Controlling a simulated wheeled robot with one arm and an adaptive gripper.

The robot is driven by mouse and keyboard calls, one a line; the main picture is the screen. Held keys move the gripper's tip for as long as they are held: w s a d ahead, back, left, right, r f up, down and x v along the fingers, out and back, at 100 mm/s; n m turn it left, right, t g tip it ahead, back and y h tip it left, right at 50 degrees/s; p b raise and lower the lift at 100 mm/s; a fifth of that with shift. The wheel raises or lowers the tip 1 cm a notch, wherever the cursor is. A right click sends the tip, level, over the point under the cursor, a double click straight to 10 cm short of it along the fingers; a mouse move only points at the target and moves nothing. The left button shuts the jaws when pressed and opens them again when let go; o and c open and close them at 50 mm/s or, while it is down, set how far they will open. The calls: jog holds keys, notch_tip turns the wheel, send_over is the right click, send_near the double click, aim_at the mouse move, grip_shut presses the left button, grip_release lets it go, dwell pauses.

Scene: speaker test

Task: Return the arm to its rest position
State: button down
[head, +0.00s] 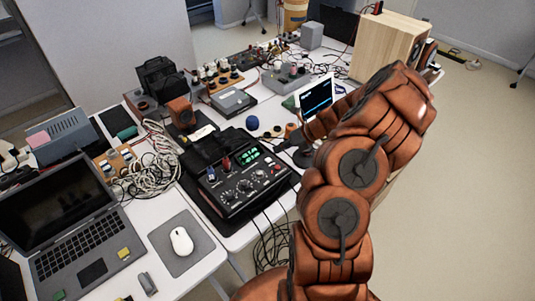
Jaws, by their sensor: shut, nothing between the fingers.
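My orange-brown arm rises on the right side of the head view and bends back left over the bench. My gripper (285,144) is at the end of the arm, dark and small in this view. It is shut and empty. It appears just right of and above the black instrument with the green display (238,178). I cannot tell how high it is above the bench or whether it touches anything.
A wooden speaker box (388,47) stands at the back right. A small lit screen (317,97) is close behind my arm. Left are a laptop (70,225), a mouse (181,241) and tangled cables (150,165). The floor to the right (475,170) is clear.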

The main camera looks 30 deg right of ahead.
jog(key=s+a+r+n+g, duration=0.35)
jog(key=a+r+n, duration=0.5)
jog(key=a, duration=0.35)
jog(key=s+a+r+n+g, duration=0.2)
jog(key=s+a+r+n, duration=0.2)
jog(key=a+r+n, duration=0.5)
jog(key=s+a+n+g+h+b, duration=0.1)
jog(key=s+a+n, duration=0.3)
jog(key=s+n, duration=0.15)
jog(key=s+a+n+g+h, duration=0.1)
jog(key=s+a+n+h, duration=0.1)
jog(key=s+a+n, duration=0.4)
jog(key=s+d+r+n+h, duration=0.1)
jog(key=s+d+n+h, duration=0.2)
jog(key=s, duration=1)
jog(key=d+n+g+b, duration=0.1)
jog(key=d+n, duration=0.1)
jog(key=n, duration=0.2)
jog(key=shift+s, duration=0.4)
jog(key=shift+d+r, duration=0.1)
